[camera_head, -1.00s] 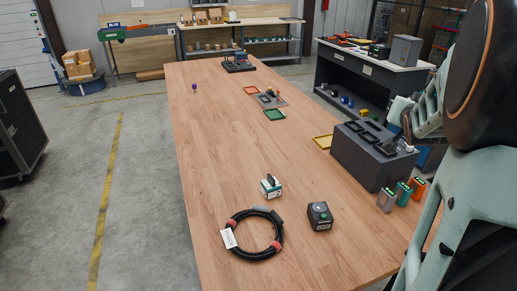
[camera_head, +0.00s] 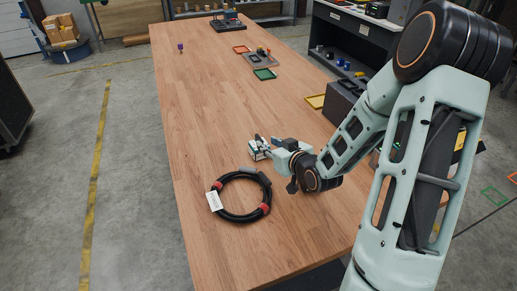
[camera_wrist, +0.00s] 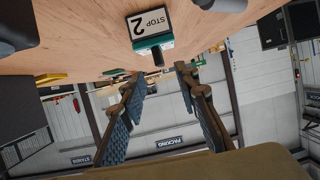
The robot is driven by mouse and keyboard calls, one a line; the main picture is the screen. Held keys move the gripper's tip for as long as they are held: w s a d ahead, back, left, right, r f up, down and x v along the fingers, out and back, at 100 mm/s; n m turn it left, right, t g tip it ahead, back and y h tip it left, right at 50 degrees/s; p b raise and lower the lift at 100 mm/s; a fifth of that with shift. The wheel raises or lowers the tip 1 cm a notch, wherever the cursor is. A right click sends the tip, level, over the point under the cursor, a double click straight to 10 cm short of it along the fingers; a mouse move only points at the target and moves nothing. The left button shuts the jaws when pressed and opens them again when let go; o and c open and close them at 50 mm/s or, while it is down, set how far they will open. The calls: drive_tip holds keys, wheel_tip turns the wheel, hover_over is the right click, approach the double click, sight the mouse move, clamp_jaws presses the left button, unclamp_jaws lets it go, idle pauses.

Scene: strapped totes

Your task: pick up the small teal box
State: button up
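The small teal box (camera_wrist: 153,43) has a white label reading "STOP 2" and a dark handle-like piece. In the head view the box (camera_head: 256,149) stands on the wooden table, partly hidden by my gripper (camera_head: 272,143). In the wrist view, which is upside down, my gripper (camera_wrist: 160,70) is open. Its two fingers are apart, with the dark piece close to the gap between the tips. I cannot tell whether either finger touches it.
A coiled black cable (camera_head: 223,215) with red bands and a white tag lies left of my arm. A yellow tray (camera_head: 315,101), a green tray (camera_head: 264,74) and a dark grey case (camera_head: 338,104) are farther back. The table's left side is mostly clear.

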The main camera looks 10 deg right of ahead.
sight(259, 138)
drive_tip(key=shift+p+x, duration=0.55)
drive_tip(key=shift+x, duration=3.3)
drive_tip(key=shift+w+r, duration=0.1)
drive_tip(key=shift+r, duration=0.05)
drive_tip(key=shift+c, duration=0.4)
clamp_jaws()
